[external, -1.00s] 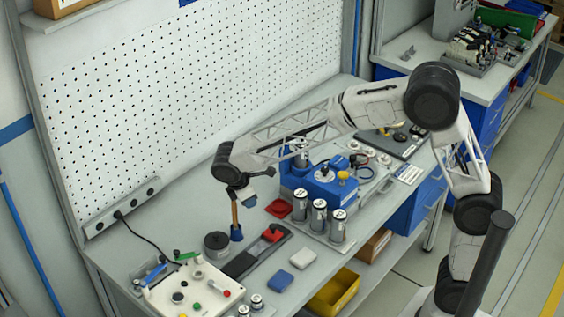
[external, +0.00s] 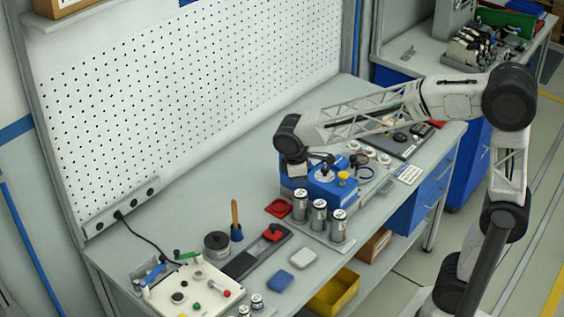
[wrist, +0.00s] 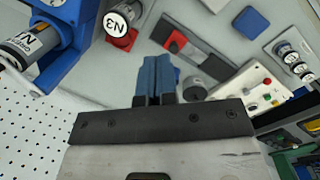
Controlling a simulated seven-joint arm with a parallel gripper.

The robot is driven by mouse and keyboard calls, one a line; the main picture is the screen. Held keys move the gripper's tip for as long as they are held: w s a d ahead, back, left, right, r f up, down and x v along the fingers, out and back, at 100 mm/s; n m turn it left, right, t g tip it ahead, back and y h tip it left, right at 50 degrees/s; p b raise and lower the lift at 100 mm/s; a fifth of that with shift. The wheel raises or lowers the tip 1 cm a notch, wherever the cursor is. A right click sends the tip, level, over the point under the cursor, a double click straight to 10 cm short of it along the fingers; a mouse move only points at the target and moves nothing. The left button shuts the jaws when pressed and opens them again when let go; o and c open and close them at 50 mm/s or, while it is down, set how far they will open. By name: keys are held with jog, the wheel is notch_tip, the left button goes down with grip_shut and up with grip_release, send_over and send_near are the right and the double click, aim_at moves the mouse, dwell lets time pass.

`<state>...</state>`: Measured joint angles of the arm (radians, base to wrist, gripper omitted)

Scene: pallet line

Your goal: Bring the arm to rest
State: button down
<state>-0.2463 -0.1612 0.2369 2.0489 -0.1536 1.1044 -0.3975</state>
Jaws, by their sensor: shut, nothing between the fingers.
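My gripper (external: 297,171) hangs at the left end of my raised arm, over the bench beside the back-left end of the blue fixture (external: 338,190). Its fingertips are hard to make out in the external view. In the wrist view my gripper (wrist: 158,68) shows two blue fingers pressed together with nothing between them. They are above the bench, apart from the objects below. The blue fixture also fills the left of the wrist view (wrist: 78,35).
Several labelled cylinders (external: 319,214) stand in front of the fixture. A pegboard (external: 200,90) rises behind. The bench's left-back stretch is clear.

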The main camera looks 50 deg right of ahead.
jog(key=s+d+m+t+y, duration=0.1)
jog(key=s+d+m, duration=0.3)
jog(key=s, duration=0.8)
jog(key=s+d+r+m+t, duration=0.1)
jog(key=s+d+m, duration=0.3)
jog(key=s, duration=0.9)
jog(key=shift+s+d+t+y, duration=0.3)
jog(key=shift+d+t+y, duration=0.15)
jog(key=shift+d, duration=1.45)
jog(key=shift+w, duration=0.15)
jog(key=w+a+n+g, duration=0.1)
jog(key=w+a+n, duration=0.15)
jog(key=w, duration=0.45)
jog(key=w+a+n+g+h, duration=0.1)
jog(key=w+a+n, duration=0.1)
jog(key=w+a, duration=0.35)
jog(key=w+a+n+g, duration=0.1)
jog(key=w+a+n, duration=0.1)
jog(key=w, duration=0.6)
jog(key=w+a+f+n+h, duration=0.1)
jog(key=w+a+f+n, duration=0.2)
jog(key=w+a, duration=0.5)
jog(key=w+a+f+n+g+h, duration=0.1)
jog(key=w+a+f+n, duration=0.2)
jog(key=w+a+f, duration=0.3)
jog(key=shift+w+a, duration=0.95)
jog(key=shift+a, duration=0.1)
